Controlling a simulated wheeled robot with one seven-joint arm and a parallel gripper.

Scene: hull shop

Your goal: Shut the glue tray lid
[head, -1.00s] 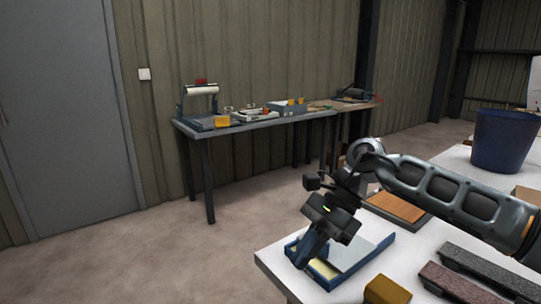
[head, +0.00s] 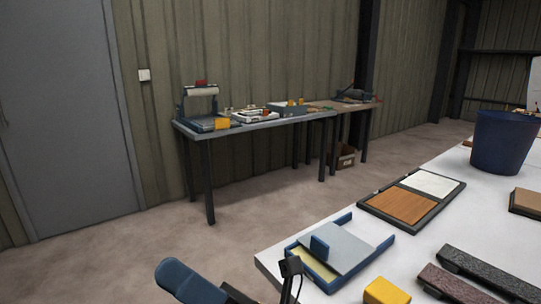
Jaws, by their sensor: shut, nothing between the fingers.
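The glue tray (head: 384,245) is blue and stands at the near left corner of the white table. Its flat grey lid (head: 345,246) lies between the raised blue side rails, with an upright blue tab (head: 319,247) near its left edge. A strip of yellow glue (head: 308,261) shows uncovered at the tray's left end, so the lid is partly open. Most of the gripper is out of frame. A dark part of my arm hides a bit of the tray's front left.
A yellow block (head: 387,291) and dark rough bars (head: 480,270) lie right of the tray. A framed board with brown and white panels (head: 412,200) lies behind it, and a blue bin (head: 503,142) stands farther back. Open floor lies left of the table.

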